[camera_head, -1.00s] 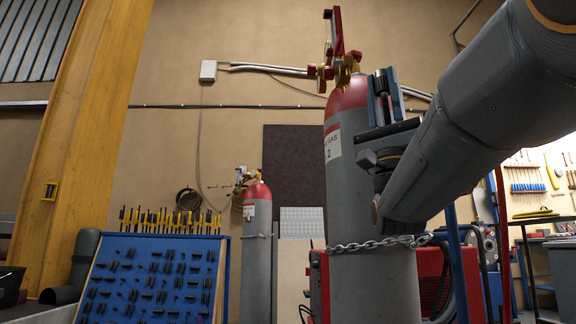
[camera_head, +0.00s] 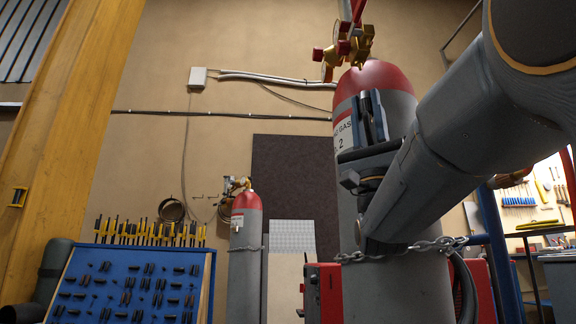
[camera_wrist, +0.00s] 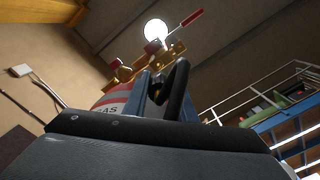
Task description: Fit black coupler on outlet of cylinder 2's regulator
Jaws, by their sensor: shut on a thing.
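Cylinder 2 (camera_head: 398,282), grey with a red shoulder and a white label, stands upright at centre right. Its brass and red regulator (camera_head: 345,48) sits on top, and it also shows in the wrist view (camera_wrist: 160,62). My gripper (camera_head: 370,108) points up in front of the cylinder's label, below the regulator and apart from it. Its blue-grey fingers are shut on a dark piece, seen in the wrist view as the black coupler (camera_wrist: 179,90). The fingers hide part of the coupler. I cannot make out the regulator's outlet clearly.
A chain (camera_head: 400,250) runs around cylinder 2. A second, smaller-looking cylinder (camera_head: 246,270) with a regulator stands farther back. A blue tool board (camera_head: 130,290) is at lower left, beside a yellow column (camera_head: 65,130). Red equipment (camera_head: 325,292) stands behind cylinder 2.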

